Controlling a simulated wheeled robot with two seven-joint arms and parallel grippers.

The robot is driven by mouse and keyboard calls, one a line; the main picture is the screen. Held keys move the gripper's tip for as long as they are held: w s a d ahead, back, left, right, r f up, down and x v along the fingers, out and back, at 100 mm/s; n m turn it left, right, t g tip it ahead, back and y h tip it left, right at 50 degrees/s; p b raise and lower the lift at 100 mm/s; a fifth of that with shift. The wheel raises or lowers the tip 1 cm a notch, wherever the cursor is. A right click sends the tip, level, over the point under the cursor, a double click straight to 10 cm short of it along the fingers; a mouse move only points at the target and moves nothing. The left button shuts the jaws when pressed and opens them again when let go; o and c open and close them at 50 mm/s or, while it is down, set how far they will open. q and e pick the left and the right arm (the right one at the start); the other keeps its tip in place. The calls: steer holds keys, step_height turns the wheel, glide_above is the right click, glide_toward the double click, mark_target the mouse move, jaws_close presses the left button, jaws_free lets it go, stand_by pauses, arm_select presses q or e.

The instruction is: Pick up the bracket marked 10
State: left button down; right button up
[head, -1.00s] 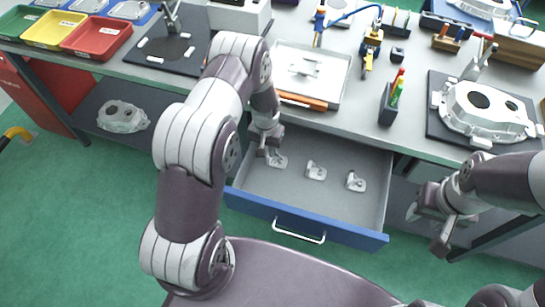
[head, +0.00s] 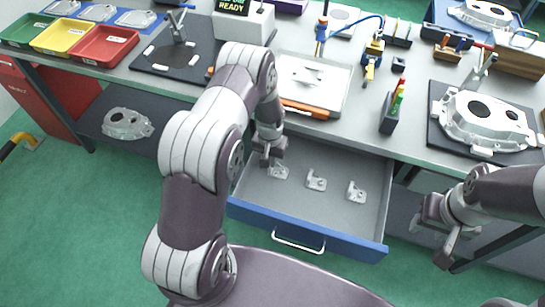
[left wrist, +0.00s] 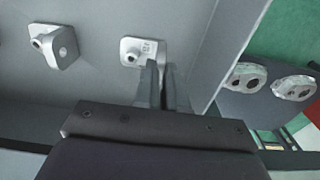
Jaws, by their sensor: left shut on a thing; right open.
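Three light metal brackets are in the open drawer (head: 340,215): a left one (head: 279,173), a middle one (head: 316,180) and a right one (head: 356,192). My left gripper (head: 268,160) reaches down into the drawer and is shut on the left bracket, which seems to be still at the drawer floor. In the left wrist view the fingers (left wrist: 162,85) close at the edge of this bracket (left wrist: 134,50); a small mark shows on its plate, too small to read surely. Another bracket (left wrist: 60,46) lies apart to the left. My right gripper (head: 440,232) is open and empty, right of the drawer.
The drawer's blue front (head: 300,232) and side walls surround the brackets. The bench above holds a white tray (head: 310,95), a black pen holder (head: 392,117) and a large casting (head: 485,120). Another casting (head: 127,123) lies on the lower shelf.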

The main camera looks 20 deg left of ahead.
arm_select(q)
steer(key=r, duration=0.5)
steer(key=shift+w+d+r, duration=0.1)
steer(key=shift+d+r, duration=0.1)
steer(key=shift+r, duration=0.2)
steer(key=shift+a+r, duration=0.1)
steer(key=shift+r, duration=0.15)
steer(key=shift+a, duration=0.15)
steer(key=c, duration=1.4)
jaws_free()
steer(key=shift+w+f, duration=0.1)
steer(key=shift+w, duration=0.05)
steer(key=o, duration=1)
